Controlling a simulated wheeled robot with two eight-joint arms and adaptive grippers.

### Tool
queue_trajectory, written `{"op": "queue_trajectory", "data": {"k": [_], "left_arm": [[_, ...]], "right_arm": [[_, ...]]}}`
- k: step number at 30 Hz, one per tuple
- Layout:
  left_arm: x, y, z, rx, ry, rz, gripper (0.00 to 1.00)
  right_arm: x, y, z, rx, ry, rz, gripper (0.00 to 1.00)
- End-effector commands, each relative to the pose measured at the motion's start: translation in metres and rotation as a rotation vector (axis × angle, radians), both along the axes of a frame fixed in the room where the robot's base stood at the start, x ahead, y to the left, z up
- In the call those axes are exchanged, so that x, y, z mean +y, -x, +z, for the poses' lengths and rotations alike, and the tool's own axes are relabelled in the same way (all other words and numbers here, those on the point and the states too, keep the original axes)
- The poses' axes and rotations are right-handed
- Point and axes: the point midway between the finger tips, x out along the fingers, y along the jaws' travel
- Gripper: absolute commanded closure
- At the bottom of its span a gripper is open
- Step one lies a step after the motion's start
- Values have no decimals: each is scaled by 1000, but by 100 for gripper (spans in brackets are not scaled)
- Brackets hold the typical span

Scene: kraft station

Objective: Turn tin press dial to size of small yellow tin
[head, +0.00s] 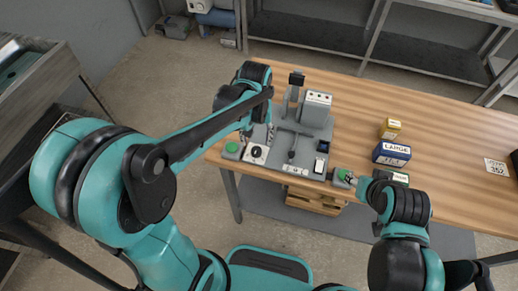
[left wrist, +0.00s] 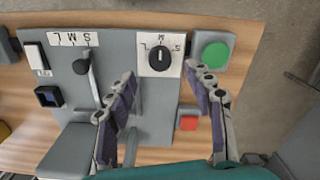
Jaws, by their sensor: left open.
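The black dial (left wrist: 160,58) sits on a white plate marked with size letters. It also shows in the head view (head: 257,152), at the front left of the grey tin press (head: 315,117). Its mark seems to point to the plate's top edge in the left wrist view; the exact setting is unclear. My left gripper (left wrist: 160,75) is open, with its fingers on either side of the dial in the picture; contact cannot be told. The small yellow tin (head: 391,128) stands right of the press. My right gripper (head: 352,180) is by the green button at the press's right; its fingers are unclear.
A blue LARGE tin (head: 391,153) and a green-white tin (head: 400,177) stand near the yellow one. A green button (left wrist: 215,52), a red button (left wrist: 188,122) and a lever (left wrist: 88,70) flank the dial.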

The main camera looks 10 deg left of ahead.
Motion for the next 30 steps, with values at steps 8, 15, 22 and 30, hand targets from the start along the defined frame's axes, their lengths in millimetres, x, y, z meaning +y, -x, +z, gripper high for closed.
{"op": "queue_trajectory", "data": {"k": [8, 15, 22, 30], "left_arm": [[0, -1, -48, -2, 0, -1, 47], [0, 0, -61, -2, 1, -1, 47], [0, 0, -61, -3, 0, -1, 53], [0, 0, -61, -3, 0, -1, 98]], "right_arm": [[0, 0, -19, 0, 0, 0, 55], [0, 0, -23, 0, 0, 0, 55], [0, 0, -22, 0, 0, 0, 55], [0, 0, -22, 0, 0, 0, 55]]}}
